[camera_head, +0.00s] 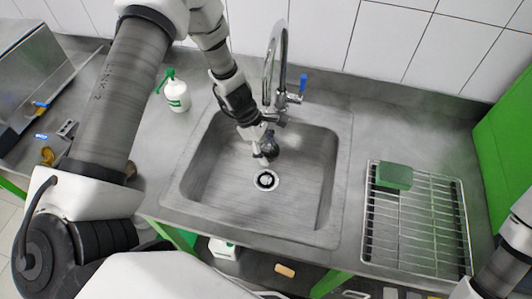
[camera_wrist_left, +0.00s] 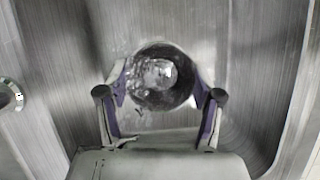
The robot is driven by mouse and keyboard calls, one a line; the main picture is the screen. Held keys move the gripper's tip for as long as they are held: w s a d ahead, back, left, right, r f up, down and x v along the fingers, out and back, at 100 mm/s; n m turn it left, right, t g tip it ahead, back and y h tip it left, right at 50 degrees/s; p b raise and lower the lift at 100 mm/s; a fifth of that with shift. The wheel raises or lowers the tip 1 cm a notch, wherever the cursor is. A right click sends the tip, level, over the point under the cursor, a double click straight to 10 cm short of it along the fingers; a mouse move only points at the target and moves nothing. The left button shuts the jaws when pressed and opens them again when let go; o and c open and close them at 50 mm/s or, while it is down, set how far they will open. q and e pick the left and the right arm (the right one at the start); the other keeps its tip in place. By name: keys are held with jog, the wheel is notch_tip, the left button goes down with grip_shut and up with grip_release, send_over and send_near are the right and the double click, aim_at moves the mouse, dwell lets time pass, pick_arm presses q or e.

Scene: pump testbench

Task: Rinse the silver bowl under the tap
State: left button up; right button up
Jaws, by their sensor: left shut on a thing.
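The silver bowl (camera_head: 269,147) is a small, shiny, dark-looking round thing in the head view, mostly covered by my gripper. In the left wrist view the bowl (camera_wrist_left: 160,75) is a round metallic shape with a dark rim between the two fingers. My left gripper (camera_head: 262,153) points down into the sink and is shut on the bowl, above the basin floor. The tap's outlet is partly hidden by my left arm; I cannot tell whether water runs. My right gripper is out of view.
The steel sink (camera_head: 309,190) has its drain (camera_head: 266,180) just in front of the gripper. A wire rack (camera_head: 432,225) with a green sponge (camera_head: 394,176) is to the right. A white bottle with green pump (camera_head: 176,95) stands left. A green panel (camera_head: 508,130) bounds the right side.

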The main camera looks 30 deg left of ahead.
pick_arm(q)
jog(key=shift+s+a, duration=0.15)
jog(key=shift+a, duration=0.1)
jog(key=shift+d, duration=0.1)
jog(key=shift+w+d, duration=0.35)
jog(key=shift+d, duration=0.1)
jog(key=shift+b, duration=0.35)
jog(key=shift+s+d+f+b, duration=0.15)
jog(key=shift+s+b, duration=0.05)
jog(key=shift+b, duration=0.25)
jog(key=s+d+b, duration=0.4)
jog(key=s+b, duration=0.2)
jog(key=b, duration=0.2)
jog(key=shift+r, duration=0.2)
jog(key=shift+s+d, duration=0.1)
